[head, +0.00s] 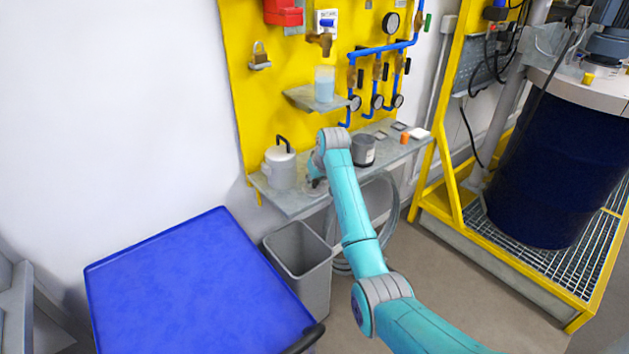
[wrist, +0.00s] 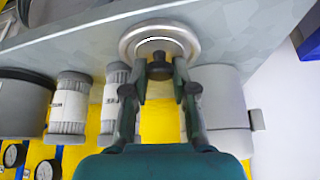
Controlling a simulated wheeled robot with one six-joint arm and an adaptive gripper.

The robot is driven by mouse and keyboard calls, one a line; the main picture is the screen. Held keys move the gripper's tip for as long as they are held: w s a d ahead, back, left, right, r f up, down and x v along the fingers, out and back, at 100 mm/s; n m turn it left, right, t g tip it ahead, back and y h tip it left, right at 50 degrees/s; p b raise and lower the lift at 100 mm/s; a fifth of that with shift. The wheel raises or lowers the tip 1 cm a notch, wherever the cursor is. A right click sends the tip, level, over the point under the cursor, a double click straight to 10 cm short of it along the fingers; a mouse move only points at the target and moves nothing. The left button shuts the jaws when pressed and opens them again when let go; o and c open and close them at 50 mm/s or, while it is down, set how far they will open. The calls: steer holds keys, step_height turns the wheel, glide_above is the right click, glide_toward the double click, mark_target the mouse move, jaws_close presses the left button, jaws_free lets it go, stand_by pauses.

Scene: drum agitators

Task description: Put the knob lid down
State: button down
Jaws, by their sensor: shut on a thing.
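The knob lid is a round silvery disc (wrist: 130,42) with a dark knob (wrist: 159,70), seen in the wrist view. My gripper (wrist: 160,76) is shut on the knob, one finger on each side. The lid is at the grey shelf (wrist: 245,22); I cannot tell whether it rests on the surface or hangs just above it. In the head view my gripper (head: 316,183) is low over the shelf (head: 290,205), between a white canister and a dark pot, and my arm partly hides the lid (head: 313,190).
The white canister (head: 281,170) with a black handle stands close left of my gripper. The dark pot (head: 364,151) stands to the right. Two grey labelled jars (wrist: 68,105) show in the wrist view. A grey bin (head: 298,260) and blue table (head: 190,285) are below.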

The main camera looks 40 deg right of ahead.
steer(key=shift+f, duration=0.1)
steer(key=c, duration=0.9)
jaws_free()
steer(key=v, duration=1.2)
